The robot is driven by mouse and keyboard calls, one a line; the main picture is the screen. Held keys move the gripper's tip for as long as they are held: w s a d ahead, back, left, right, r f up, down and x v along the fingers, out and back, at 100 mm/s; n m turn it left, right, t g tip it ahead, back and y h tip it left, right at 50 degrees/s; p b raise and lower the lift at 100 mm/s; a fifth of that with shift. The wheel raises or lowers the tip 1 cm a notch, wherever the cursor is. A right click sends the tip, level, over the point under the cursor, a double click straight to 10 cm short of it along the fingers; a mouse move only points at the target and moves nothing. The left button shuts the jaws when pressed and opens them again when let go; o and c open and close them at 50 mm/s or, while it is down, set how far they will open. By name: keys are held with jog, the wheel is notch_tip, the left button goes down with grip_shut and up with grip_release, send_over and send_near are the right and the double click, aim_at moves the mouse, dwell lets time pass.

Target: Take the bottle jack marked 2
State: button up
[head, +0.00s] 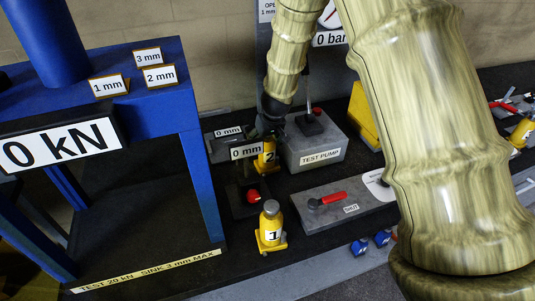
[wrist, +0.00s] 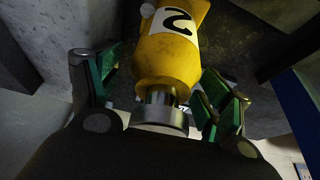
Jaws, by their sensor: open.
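The yellow bottle jack marked 2 (head: 266,161) stands on the dark bench, left of the test pump block. My gripper (head: 268,130) is over its top, pointing down, and hides its upper part in the head view. In the wrist view, the jack marked 2 (wrist: 168,55) lies between the two green-padded fingers of my gripper (wrist: 160,95). Its silver ram and collar are nearest the palm. The fingers are open, with a gap visible on the left; contact on the right is unclear. Another yellow jack marked 1 (head: 271,228) stands upright nearer the front.
The grey test pump (head: 316,144) stands close on the right. A 0 mm sign (head: 246,152) and a red knob (head: 253,196) are close on the left. A plate with a red lever (head: 330,202) lies in front. The blue press frame (head: 200,160) stands at left.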

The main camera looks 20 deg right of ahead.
grip_shut()
jog(key=shift+w+r, duration=0.1)
dwell(0.4)
jog(key=shift+d+r, duration=0.1)
jog(key=shift+r, duration=0.1)
